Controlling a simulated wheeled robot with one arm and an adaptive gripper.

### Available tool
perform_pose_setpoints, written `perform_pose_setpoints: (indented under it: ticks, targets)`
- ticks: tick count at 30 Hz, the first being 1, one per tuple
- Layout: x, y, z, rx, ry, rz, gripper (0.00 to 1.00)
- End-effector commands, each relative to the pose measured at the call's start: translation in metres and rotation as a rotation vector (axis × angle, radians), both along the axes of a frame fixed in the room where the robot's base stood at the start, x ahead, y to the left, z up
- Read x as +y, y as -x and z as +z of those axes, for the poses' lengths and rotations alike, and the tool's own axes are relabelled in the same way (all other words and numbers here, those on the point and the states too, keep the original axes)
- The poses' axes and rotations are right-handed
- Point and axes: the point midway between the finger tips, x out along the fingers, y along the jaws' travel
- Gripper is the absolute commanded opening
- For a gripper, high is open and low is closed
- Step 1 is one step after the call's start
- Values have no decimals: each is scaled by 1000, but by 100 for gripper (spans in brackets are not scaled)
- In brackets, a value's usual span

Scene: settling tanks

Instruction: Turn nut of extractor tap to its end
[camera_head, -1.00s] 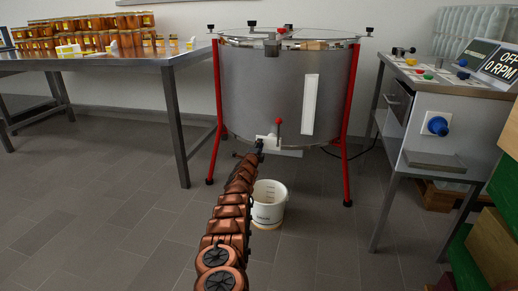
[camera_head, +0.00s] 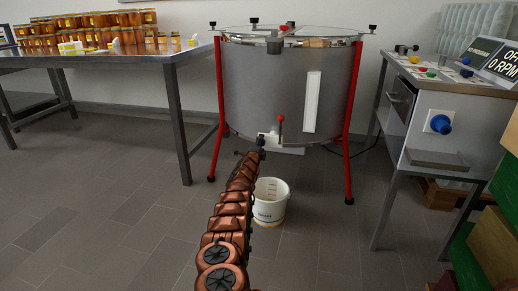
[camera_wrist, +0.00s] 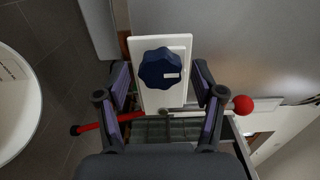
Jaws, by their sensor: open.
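The steel extractor drum (camera_head: 270,90) stands on red legs. Its tap shows low on its front as a red-ball lever (camera_head: 280,120), also visible in the wrist view (camera_wrist: 243,104). In the wrist view a dark blue lobed knob (camera_wrist: 160,68), which looks like the nut, has a white mark and sits on a white plate (camera_wrist: 178,98). My gripper (camera_wrist: 162,76) is open, with one finger on each side of the knob and visible gaps beside it. In the head view my gripper (camera_head: 261,145) is at the tap and the blue knob cannot be made out.
A white bucket (camera_head: 271,202) stands on the floor below the tap. A steel table with honey jars (camera_head: 85,30) is at the left. A control cabinet (camera_head: 440,110) with a blue knob stands at the right. Crates (camera_head: 495,230) fill the lower right. The floor at left is clear.

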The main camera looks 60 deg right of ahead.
Motion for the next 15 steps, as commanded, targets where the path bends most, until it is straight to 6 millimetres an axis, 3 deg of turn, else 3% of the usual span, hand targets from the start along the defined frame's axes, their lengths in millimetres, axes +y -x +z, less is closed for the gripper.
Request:
perform_pose_setpoints:
  ticks: [15]
  targets:
    - [21,4,-2,3,-1,4,68]
